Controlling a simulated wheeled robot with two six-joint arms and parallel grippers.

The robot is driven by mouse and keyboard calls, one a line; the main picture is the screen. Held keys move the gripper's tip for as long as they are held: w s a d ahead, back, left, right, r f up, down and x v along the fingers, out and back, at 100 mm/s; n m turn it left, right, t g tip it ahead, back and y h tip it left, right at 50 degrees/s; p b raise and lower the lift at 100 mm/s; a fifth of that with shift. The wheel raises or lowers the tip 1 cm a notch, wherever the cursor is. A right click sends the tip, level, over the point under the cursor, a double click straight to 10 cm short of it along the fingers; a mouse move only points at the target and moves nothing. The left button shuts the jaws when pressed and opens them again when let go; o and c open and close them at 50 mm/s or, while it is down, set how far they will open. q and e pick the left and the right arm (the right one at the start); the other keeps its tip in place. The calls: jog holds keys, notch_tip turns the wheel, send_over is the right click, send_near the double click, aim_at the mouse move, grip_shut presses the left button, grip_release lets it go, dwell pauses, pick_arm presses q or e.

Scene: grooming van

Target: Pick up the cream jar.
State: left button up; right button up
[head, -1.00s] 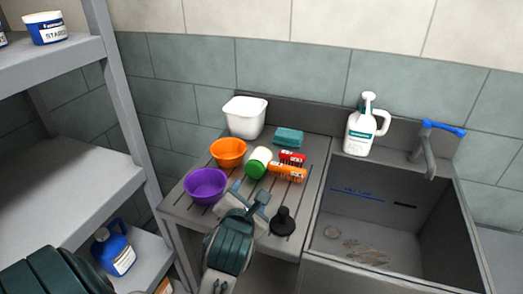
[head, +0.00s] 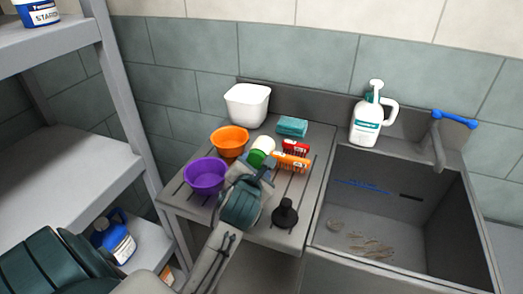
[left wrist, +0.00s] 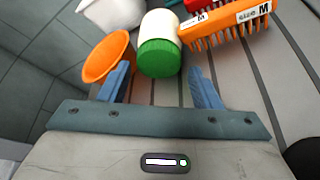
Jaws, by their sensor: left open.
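The cream jar has a white body and a ribbed green lid. In the head view the jar (head: 262,146) appears to lie on its side on the slatted drainboard (head: 255,232). In the left wrist view its green lid (left wrist: 160,60) faces my gripper, with the white body beyond. My left gripper (head: 258,170) is open and low over the drainboard, partly covering the lid in the head view. In the left wrist view its fingers stand either side of the lid's near end, with gaps at both sides. My right gripper is not in view.
An orange bowl (head: 229,141) and a purple bowl (head: 205,176) are left of the jar. Orange (head: 291,161) and red (head: 295,148) brushes lie close to its right. A white tub (head: 247,105) and teal sponge (head: 292,127) are behind. A black object (head: 285,213) stands in front, by the sink (head: 400,215).

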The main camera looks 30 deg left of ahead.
aim_at(258, 159)
pick_arm(q)
jog(key=p+x, duration=0.1)
jog(key=x, duration=0.3)
jog(key=shift+w+a, duration=0.15)
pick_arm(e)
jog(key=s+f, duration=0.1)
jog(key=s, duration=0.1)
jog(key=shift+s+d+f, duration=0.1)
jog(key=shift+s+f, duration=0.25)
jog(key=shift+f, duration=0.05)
pick_arm(q)
jog(key=shift+c, duration=0.2)
jog(key=c, duration=0.7)
jog(key=shift+c, duration=0.2)
jog(key=shift+r, duration=0.15)
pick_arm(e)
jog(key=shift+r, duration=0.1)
